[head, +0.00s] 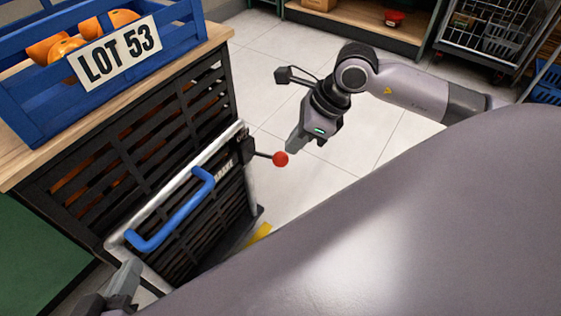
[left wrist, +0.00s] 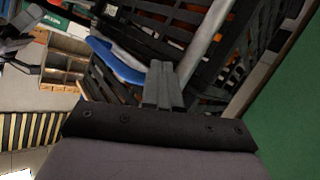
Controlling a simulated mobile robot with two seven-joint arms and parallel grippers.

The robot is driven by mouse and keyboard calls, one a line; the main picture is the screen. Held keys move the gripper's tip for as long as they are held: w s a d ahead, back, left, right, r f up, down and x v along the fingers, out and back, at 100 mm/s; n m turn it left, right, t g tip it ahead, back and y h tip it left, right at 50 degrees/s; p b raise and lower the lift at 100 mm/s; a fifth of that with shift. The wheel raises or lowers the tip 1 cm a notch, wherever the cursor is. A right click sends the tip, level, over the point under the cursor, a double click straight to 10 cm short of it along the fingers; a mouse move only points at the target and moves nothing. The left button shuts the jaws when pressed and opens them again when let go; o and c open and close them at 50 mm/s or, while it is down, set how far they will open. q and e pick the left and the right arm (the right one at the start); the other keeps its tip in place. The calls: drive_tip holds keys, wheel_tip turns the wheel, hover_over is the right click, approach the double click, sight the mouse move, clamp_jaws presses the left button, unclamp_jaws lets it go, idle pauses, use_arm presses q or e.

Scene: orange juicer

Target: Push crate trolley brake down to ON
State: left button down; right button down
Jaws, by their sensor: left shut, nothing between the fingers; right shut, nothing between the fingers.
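The crate trolley (head: 140,180) is a black slatted cart with a silver tube frame and a blue handle (head: 172,232). Its brake is a short dark lever with a red knob (head: 280,159), sticking out to the right from a black bracket (head: 245,150).
A blue crate (head: 110,80) of oranges, marked LOT 53, stands on the wooden top (head: 215,42) above the trolley. A green panel (head: 35,255) is at lower left. Shelving (head: 350,25) and a wire rack (head: 490,35) stand behind.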

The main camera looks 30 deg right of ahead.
sight(285, 155)
drive_tip(key=shift+x, duration=0.75)
use_arm(q)
drive_tip(key=shift+a+f+b, duration=0.15)
drive_tip(key=shift+a+b, duration=0.05)
drive_tip(key=shift+b, duration=0.4)
use_arm(e)
drive_tip(key=shift+x, duration=0.75)
drive_tip(key=shift+f, duration=0.1)
